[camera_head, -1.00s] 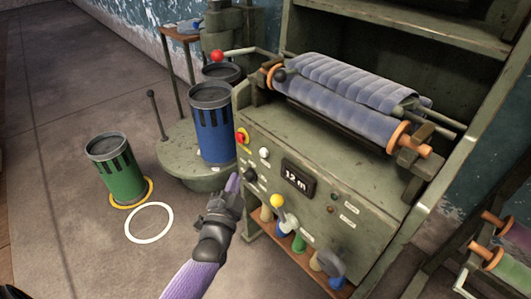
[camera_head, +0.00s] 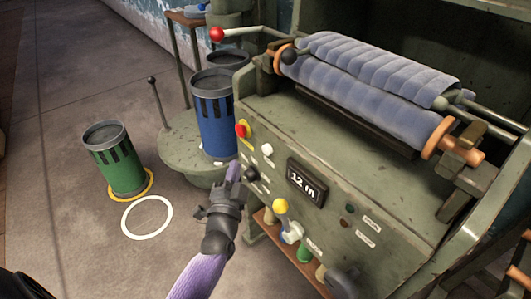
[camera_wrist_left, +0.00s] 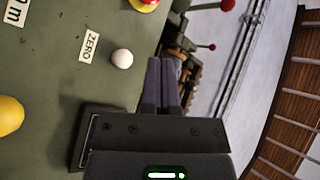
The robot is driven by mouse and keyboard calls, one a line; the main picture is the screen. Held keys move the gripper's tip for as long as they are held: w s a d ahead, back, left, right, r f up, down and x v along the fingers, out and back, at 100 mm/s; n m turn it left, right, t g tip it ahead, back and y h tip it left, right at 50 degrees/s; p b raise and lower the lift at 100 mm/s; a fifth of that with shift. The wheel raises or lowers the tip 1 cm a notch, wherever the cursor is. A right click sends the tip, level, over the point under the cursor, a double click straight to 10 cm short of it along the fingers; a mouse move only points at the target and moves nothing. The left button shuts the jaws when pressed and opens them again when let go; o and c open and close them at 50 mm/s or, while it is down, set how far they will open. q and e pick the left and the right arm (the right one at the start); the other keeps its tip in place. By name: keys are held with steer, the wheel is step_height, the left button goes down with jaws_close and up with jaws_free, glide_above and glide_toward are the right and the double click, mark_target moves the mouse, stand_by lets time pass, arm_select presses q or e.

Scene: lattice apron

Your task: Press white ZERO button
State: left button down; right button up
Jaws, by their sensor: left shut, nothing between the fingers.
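The white ZERO button (camera_head: 267,150) sits on the green machine's sloping front panel, below the red button. In the left wrist view the white button (camera_wrist_left: 122,58) stands beside a label reading ZERO (camera_wrist_left: 88,46). My left gripper (camera_head: 233,170) is shut and empty, its purple fingertips a little below and left of the button in the head view. In the left wrist view the closed fingers (camera_wrist_left: 163,70) point past the button's right side, apart from it. My right gripper is not in view.
A red button (camera_head: 242,129), a black knob (camera_head: 252,173), a "12 m" display (camera_head: 306,182) and a yellow-knobbed lever (camera_head: 280,206) are close by on the panel. Blue (camera_head: 214,125) and green (camera_head: 118,165) canisters stand left. A quilted roll (camera_head: 375,85) lies above.

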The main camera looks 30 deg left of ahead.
mark_target(267, 150)
arm_select(q)
steer(key=w, duration=0.1)
steer(key=w+d+b, duration=0.1)
steer(key=w, duration=0.1)
steer(key=w+d, duration=0.1)
steer(key=w, duration=0.1)
steer(key=shift+b, duration=0.3)
stand_by(0.4)
stand_by(0.5)
steer(key=shift+w+d, duration=0.1)
stand_by(0.7)
steer(key=shift+w, duration=0.1)
steer(key=shift+w+d, duration=0.15)
steer(key=shift+w, duration=0.1)
